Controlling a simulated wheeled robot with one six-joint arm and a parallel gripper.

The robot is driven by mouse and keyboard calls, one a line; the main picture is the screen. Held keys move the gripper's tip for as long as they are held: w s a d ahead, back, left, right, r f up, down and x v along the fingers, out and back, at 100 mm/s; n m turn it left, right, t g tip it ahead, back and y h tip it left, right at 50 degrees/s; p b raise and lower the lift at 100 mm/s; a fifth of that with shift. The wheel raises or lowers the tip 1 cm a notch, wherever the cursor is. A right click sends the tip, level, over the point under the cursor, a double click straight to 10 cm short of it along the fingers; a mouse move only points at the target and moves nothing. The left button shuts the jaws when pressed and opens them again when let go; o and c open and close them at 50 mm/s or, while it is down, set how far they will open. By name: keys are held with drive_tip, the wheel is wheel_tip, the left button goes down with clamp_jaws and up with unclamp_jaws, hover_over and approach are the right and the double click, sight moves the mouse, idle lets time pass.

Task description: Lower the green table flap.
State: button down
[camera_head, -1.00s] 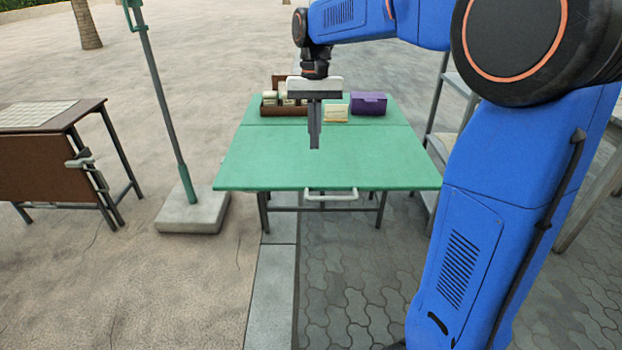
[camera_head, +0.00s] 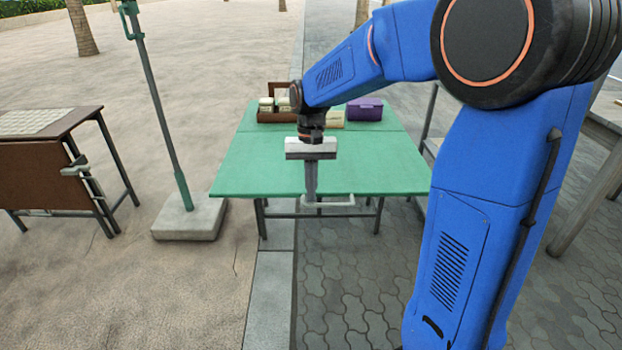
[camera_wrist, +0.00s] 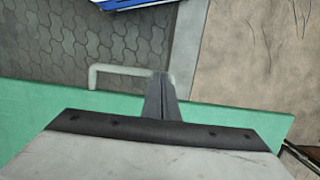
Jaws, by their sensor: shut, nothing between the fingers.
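The green table flap (camera_head: 260,165) is the near part of the green table top and is raised level in the head view. Its near edge also shows in the wrist view (camera_wrist: 25,110). A pale bar handle (camera_head: 340,202) sticks out from that edge, and it shows in the wrist view too (camera_wrist: 105,70). My gripper (camera_head: 311,198) is shut and empty, pointing down at the near edge beside the handle. In the wrist view its fingertips (camera_wrist: 160,78) overlap the right part of the handle. I cannot tell whether they touch it.
A brown box with pale packets (camera_head: 268,110) and a purple box (camera_head: 365,109) stand at the table's back. A brown table (camera_head: 30,170) and a pole on a concrete base (camera_head: 190,222) stand left. Paving in front of the flap is clear.

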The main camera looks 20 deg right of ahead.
drive_tip(key=shift+f, duration=0.3)
